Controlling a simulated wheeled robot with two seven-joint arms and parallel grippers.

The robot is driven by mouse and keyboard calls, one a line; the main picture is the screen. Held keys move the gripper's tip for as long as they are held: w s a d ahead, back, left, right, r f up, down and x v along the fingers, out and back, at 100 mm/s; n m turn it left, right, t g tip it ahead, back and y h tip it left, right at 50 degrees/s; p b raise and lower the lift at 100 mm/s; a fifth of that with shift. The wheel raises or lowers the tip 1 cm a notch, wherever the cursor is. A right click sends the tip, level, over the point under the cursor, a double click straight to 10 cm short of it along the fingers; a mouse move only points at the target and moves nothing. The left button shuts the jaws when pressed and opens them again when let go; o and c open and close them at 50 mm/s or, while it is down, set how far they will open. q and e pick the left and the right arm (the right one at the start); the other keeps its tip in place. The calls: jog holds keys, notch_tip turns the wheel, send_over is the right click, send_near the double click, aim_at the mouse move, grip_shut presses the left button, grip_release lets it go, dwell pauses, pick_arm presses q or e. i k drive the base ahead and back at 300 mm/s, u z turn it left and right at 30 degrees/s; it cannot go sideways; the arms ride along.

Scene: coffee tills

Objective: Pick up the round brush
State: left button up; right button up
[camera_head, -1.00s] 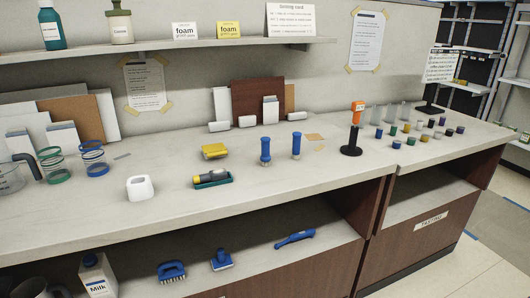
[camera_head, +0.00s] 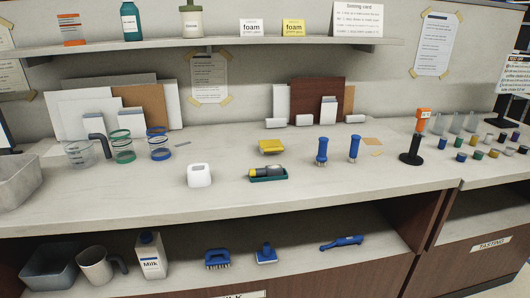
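Several blue brush-like tools are in the head view, and I cannot tell for sure which is the round brush. On the lower shelf lie a wide blue brush with dark bristles (camera_head: 217,258), a smaller blue brush with a short upright handle (camera_head: 266,253) and a long blue-handled tool (camera_head: 342,243). On the counter, two blue upright tools (camera_head: 321,151) and (camera_head: 354,149) stand side by side, narrow-handled with wider lower ends. Neither of my grippers is in view.
The lower shelf (camera_head: 310,262) also holds a milk carton (camera_head: 151,256), a metal jug (camera_head: 97,266) and a grey bin (camera_head: 50,268) at left. The counter (camera_head: 250,205) overhangs it. A white container (camera_head: 200,175) and a teal tray (camera_head: 268,177) stand mid-counter. The counter's front strip is clear.

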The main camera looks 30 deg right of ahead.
aim_at(321, 159)
jog(key=u, duration=2.95)
jog(key=k, duration=2.35)
jog(key=z, duration=0.5)
